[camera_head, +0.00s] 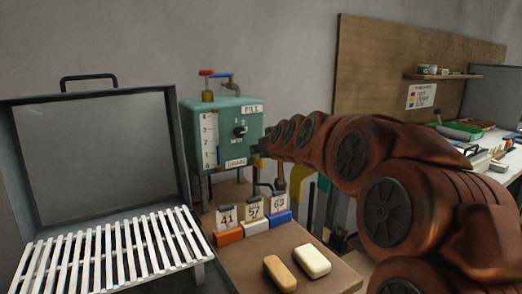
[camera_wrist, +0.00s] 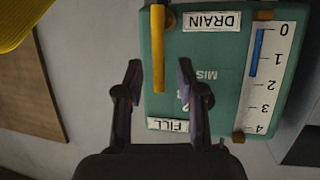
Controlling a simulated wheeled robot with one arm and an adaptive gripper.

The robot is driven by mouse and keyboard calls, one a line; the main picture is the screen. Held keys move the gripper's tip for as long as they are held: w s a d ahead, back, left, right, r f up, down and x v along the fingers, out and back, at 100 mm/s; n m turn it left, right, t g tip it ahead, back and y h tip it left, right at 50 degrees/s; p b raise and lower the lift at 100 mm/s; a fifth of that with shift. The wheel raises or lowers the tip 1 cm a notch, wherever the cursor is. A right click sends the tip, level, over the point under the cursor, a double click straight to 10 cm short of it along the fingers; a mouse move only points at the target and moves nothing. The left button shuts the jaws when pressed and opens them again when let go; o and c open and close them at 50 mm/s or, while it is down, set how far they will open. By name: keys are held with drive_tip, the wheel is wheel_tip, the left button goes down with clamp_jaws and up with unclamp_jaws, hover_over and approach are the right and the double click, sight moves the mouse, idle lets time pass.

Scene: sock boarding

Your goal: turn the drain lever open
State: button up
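A yellow lever (camera_wrist: 158,45) beside that label runs down the picture from a brown pivot. My gripper (camera_wrist: 158,68) is open, its dark fingers on either side of the lever's free end. In the head view my arm reaches the box's right side; the fingertips are hard to make out.
The level gauge (camera_wrist: 262,75) shows blue between 0 and about 2. A red and blue valve (camera_head: 216,76) tops the box. Number cards (camera_head: 229,218), two soap-like blocks (camera_head: 311,261) and a white slatted rack (camera_head: 110,250) lie below. A yellow object (camera_wrist: 20,20) fills the wrist view's upper left corner.

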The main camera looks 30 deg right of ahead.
drive_tip(key=v, duration=1)
idle(0.4)
